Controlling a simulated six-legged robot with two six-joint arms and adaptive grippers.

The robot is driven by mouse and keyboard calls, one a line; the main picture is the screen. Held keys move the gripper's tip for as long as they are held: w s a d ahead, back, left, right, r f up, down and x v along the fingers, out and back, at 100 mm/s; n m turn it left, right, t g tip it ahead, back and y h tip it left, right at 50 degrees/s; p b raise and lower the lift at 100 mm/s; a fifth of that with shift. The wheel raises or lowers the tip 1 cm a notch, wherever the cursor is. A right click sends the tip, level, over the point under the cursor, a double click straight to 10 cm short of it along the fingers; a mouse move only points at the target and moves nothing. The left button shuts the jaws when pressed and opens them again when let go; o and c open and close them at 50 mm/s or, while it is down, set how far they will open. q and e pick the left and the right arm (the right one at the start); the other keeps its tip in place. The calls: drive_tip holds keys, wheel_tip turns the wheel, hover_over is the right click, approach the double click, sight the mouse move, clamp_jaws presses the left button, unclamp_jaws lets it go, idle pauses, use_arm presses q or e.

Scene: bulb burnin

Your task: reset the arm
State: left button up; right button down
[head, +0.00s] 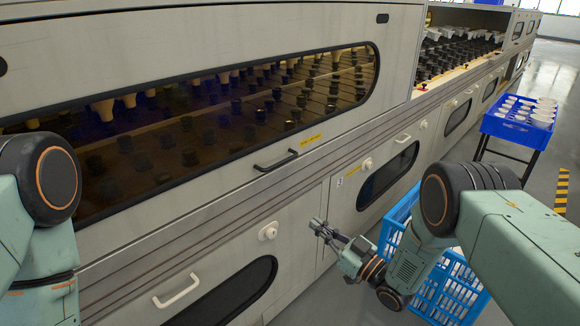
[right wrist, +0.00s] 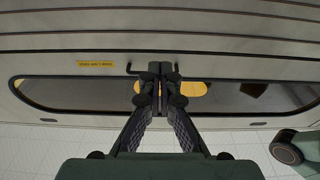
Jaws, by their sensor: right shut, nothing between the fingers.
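My right arm comes in from the right in the head view. Its gripper (head: 322,228) points left toward the lower front of the grey machine (head: 300,195). In the right wrist view the gripper's fingers (right wrist: 160,78) are together and hold nothing. Behind them are a dark window and a yellow label (right wrist: 96,64) on a pale panel. Whether the fingertips touch the panel cannot be told. My left arm shows at the left edge of the head view, but its gripper is out of frame.
A blue crate (head: 437,284) stands on the floor beneath my right arm. A blue tray with white items (head: 520,127) stands on a table at the right. The machine has a door handle (head: 276,160) and a white lower handle (head: 177,291).

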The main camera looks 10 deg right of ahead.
drive_tip(key=s+d+f+m+g+h+p, duration=0.1)
drive_tip(key=s+d+f+m+g+h, duration=0.2)
drive_tip(key=s+f+h, duration=0.35)
drive_tip(key=s+d+f+m+g+h, duration=0.2)
drive_tip(key=s+f+g+h, duration=0.15)
drive_tip(key=s+f, duration=0.55)
drive_tip(key=s+d+m+g+h+p, duration=0.15)
drive_tip(key=s+g, duration=0.45)
drive_tip(key=s, duration=0.9)
drive_tip(key=s+r+g+p, duration=0.1)
drive_tip(key=s+r+p, duration=0.1)
drive_tip(key=s+r, duration=0.2)
drive_tip(key=s+d+r+m+g+p, duration=0.1)
drive_tip(key=s+r+g, duration=0.1)
drive_tip(key=s, duration=0.6)
drive_tip(key=shift+s+d+r+h+p, duration=0.2)
drive_tip(key=shift+r+h+p, duration=0.25)
drive_tip(key=shift+r, duration=0.45)
drive_tip(key=shift+w+m, duration=0.15)
drive_tip(key=shift+m, duration=0.1)
